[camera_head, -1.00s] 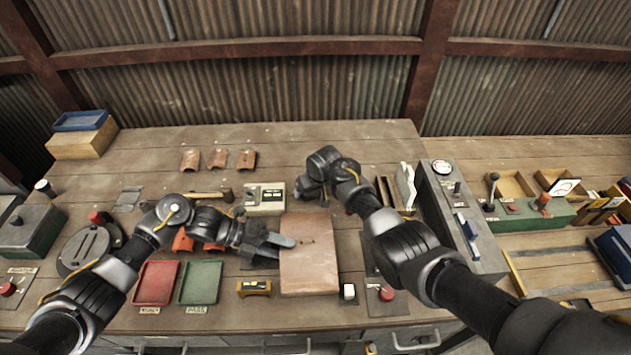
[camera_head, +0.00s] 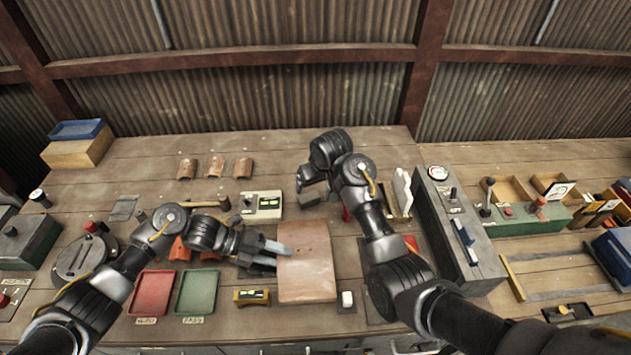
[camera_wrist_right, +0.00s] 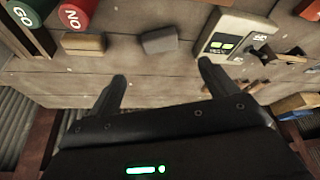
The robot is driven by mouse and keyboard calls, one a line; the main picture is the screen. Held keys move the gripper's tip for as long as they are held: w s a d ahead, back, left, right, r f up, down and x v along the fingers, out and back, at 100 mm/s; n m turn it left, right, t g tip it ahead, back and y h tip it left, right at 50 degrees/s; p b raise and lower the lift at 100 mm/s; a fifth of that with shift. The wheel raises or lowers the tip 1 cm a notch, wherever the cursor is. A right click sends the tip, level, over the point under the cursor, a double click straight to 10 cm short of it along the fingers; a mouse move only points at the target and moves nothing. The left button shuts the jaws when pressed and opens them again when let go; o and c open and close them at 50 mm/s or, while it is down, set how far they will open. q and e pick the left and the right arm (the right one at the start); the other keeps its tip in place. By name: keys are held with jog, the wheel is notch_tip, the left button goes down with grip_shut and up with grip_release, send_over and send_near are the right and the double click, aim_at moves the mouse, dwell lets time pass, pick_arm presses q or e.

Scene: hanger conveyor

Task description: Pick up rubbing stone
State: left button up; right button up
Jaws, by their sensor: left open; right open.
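A small grey block, which looks like the rubbing stone (camera_wrist_right: 160,40), lies on the bench in the right wrist view. It lies beyond the open fingers of my right gripper (camera_wrist_right: 162,72), roughly in line with the gap between them, and is not held. In the head view the grey block (camera_head: 308,199) shows just below my right gripper (camera_head: 303,182), partly hidden by the arm. My left gripper (camera_head: 274,257) is open and empty at the left edge of a copper-brown plate (camera_head: 306,275).
A meter with a lit display (camera_wrist_right: 226,44) stands beside the grey block. A tan block (camera_wrist_right: 83,43) and GO and NO knobs (camera_wrist_right: 75,13) are on its other side. Red (camera_head: 153,292) and green (camera_head: 197,290) trays and a level (camera_head: 251,296) lie near the front. A grey control box (camera_head: 455,235) stands right.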

aim_at(309, 197)
jog(key=shift+o, duration=0.4)
jog(key=shift+s+a+f, duration=0.1)
jog(key=shift+a+f, duration=0.05)
jog(key=shift+a, duration=0.15)
jog(key=shift+d+x, duration=0.2)
jog(key=shift+x, duration=5.8)
jog(key=shift+w, duration=0.2)
jog(key=c, duration=1.1)
